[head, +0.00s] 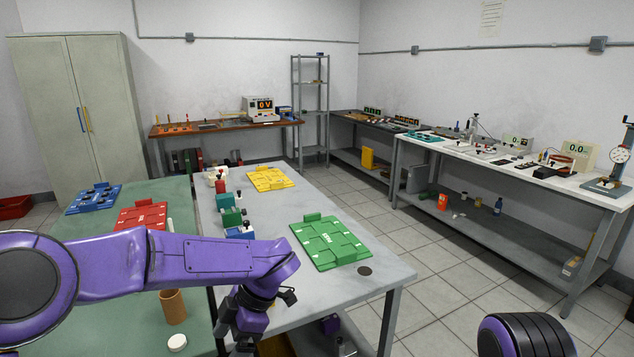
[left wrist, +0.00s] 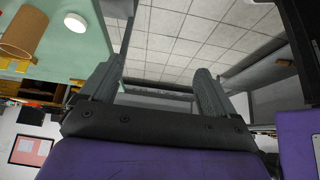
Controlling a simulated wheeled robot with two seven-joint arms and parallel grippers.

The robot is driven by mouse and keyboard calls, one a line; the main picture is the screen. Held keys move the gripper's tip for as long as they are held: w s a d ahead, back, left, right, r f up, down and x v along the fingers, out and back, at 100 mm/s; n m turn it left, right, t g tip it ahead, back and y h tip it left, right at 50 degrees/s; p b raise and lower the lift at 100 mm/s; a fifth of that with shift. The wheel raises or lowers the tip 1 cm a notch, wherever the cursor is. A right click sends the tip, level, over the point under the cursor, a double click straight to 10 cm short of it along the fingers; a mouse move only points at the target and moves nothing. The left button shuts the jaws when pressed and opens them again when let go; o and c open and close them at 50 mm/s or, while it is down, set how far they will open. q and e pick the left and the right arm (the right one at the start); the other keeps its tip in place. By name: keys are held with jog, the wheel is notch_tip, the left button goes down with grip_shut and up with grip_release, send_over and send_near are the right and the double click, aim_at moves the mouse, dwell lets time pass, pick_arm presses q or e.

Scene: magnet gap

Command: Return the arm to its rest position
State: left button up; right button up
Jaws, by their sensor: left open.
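My left arm (head: 200,257) is purple and reaches in from the left over the front of the tables. My left gripper (head: 240,318) hangs at its end, by the front left edge of the grey-white table (head: 290,215). In the left wrist view the two fingers of the gripper (left wrist: 155,85) stand wide apart with nothing between them; floor tiles show through the gap. Part of my right arm (head: 525,336) shows at the bottom right; its gripper is out of view.
The white table holds a green board (head: 330,243), a yellow board (head: 270,179) and small coloured blocks (head: 231,217). The green table (head: 90,240) holds a blue board (head: 94,198), a red board (head: 141,216), a brown cylinder (head: 173,307) and a white disc (head: 177,342). Tiled floor lies right.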

pick_arm(q)
jog(key=w+a+f+t+y, duration=0.3)
jog(key=w+a+t, duration=0.1)
jog(key=a+t, duration=0.2)
notch_tip(320, 180, down, 10)
jog(key=s+a+m+t, duration=0.2)
jog(key=a+m+t, duration=0.15)
jog(key=m, duration=0.35)
jog(key=s+f+m+h, duration=0.5)
jog(key=s+f+m, duration=0.1)
jog(key=s+f, duration=0.65)
jog(key=s+a+f+m+g, duration=0.1)
jog(key=s+a, duration=0.1)
jog(key=s, duration=0.6)
jog(key=s+a+f+m+g, duration=0.2)
jog(key=s, duration=0.7)
jog(key=shift+f+h, duration=0.25)
jog(key=shift+h, duration=0.05)
